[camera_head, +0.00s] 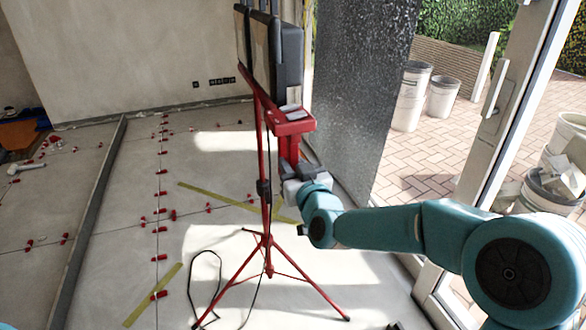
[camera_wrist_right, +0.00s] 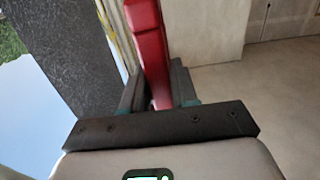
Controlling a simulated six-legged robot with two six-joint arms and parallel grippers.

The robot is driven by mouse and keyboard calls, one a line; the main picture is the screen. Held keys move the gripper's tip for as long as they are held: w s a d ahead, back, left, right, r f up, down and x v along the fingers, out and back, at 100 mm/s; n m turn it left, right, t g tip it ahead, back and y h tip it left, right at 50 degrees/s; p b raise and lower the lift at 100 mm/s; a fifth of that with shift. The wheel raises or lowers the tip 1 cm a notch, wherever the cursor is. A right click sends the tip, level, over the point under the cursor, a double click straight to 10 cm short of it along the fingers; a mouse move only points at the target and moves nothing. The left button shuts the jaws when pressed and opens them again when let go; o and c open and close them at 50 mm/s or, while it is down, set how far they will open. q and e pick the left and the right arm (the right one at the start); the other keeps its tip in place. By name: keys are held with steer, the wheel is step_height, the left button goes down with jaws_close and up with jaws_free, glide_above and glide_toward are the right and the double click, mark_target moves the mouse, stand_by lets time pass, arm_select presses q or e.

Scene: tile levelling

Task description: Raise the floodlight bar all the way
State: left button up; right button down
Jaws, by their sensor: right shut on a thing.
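The floodlight bar (camera_head: 262,95) is a red bar at the top of a red tripod stand (camera_head: 266,232), with dark floodlights (camera_head: 288,55) on it. The floodlights reach the top edge of the head view. My right gripper (camera_head: 292,168) is at the red part hanging below the bar's near end. In the right wrist view, my right gripper (camera_wrist_right: 158,92) is shut on the red part (camera_wrist_right: 150,50), which stands between its two dark fingers. The fingertips are partly hidden in the head view. My left gripper is in neither view.
The tiled floor (camera_head: 110,240) carries several red levelling clips and a long grey straightedge (camera_head: 90,215). A black cable (camera_head: 205,275) trails by the tripod's feet.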

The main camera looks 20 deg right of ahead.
steer(key=shift+d+r, duration=0.1)
steer(key=shift+r, duration=0.4)
steer(key=c, duration=1.1)
jaws_free()
steer(key=shift+o, duration=0.7)
steer(key=shift+f, duration=0.2)
steer(key=s, duration=1.6)
steer(key=shift+s+d+b, duration=0.15)
steer(key=shift+d+b, duration=0.05)
steer(key=shift+b, duration=0.25)
